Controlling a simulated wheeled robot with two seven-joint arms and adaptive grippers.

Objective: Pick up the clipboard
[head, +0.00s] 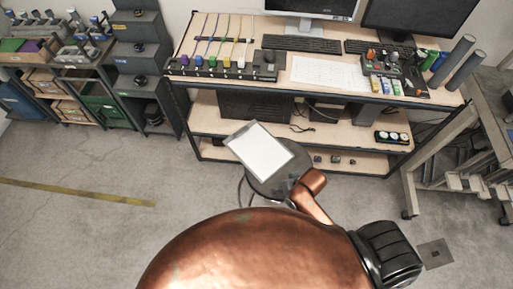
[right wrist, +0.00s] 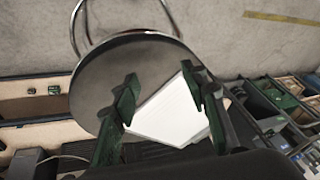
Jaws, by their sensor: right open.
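The clipboard (head: 258,150) is a flat board with a white sheet. It lies on a round dark stool (head: 262,186), and its upper left part reaches past the seat's edge in the head view. In the right wrist view, the white clipboard (right wrist: 170,112) shows between the two dark green fingers of my right gripper (right wrist: 160,82). The fingers are apart, one on each side of the board, over the stool seat (right wrist: 98,80). I cannot tell whether either finger touches the board. My left gripper is not in view.
A workbench (head: 232,87) with keyboards, monitors and tools stands just behind the stool, with lower shelves close to it. Storage shelves with bins (head: 102,103) stand at the left. A metal frame on casters (head: 440,160) stands at the right.

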